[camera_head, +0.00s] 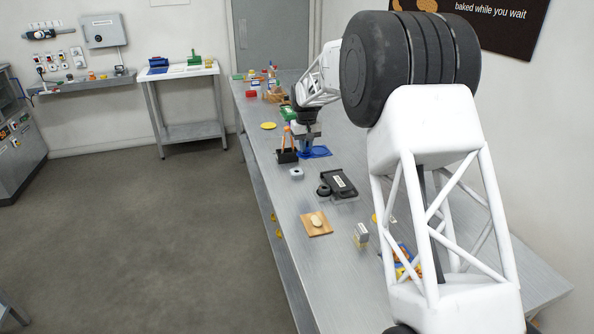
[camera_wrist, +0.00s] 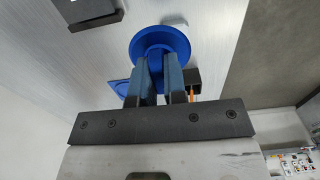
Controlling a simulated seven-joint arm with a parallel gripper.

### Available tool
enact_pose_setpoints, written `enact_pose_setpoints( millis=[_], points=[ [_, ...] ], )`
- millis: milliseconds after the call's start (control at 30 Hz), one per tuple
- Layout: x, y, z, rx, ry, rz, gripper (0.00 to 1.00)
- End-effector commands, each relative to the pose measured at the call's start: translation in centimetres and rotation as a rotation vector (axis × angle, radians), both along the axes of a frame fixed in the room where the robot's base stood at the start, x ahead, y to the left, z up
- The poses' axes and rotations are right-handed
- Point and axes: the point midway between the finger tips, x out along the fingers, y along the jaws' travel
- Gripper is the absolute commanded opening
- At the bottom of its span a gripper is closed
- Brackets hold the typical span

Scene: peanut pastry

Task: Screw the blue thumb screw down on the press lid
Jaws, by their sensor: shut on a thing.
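My gripper (camera_head: 305,134) is over the long steel table, at the far end of my arm. In the wrist view its two fingers (camera_wrist: 168,78) are close together and shut on a blue part. A round blue disc with a raised centre (camera_wrist: 160,42), apparently the thumb screw, shows at the fingertips. The fingers hide where they grip it. A flat blue piece (camera_head: 318,152) lies on the table under my gripper; a blue edge (camera_wrist: 120,87) shows left of the fingers in the wrist view. I cannot clearly tell the press lid or whether the screw touches it.
A black holder (camera_head: 287,156) with orange-handled tools stands close left of my gripper. A yellow disc (camera_head: 268,125) and several small items lie beyond.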

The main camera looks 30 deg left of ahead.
Motion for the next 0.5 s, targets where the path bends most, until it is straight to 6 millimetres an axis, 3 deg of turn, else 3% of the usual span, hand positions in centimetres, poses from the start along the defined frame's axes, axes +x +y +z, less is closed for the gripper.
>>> enact_pose_setpoints(
  millis=[500],
  points=[
    [-2.2,-4.9,0.6,0.001,-0.001,-0.001,0.00]
  ],
)
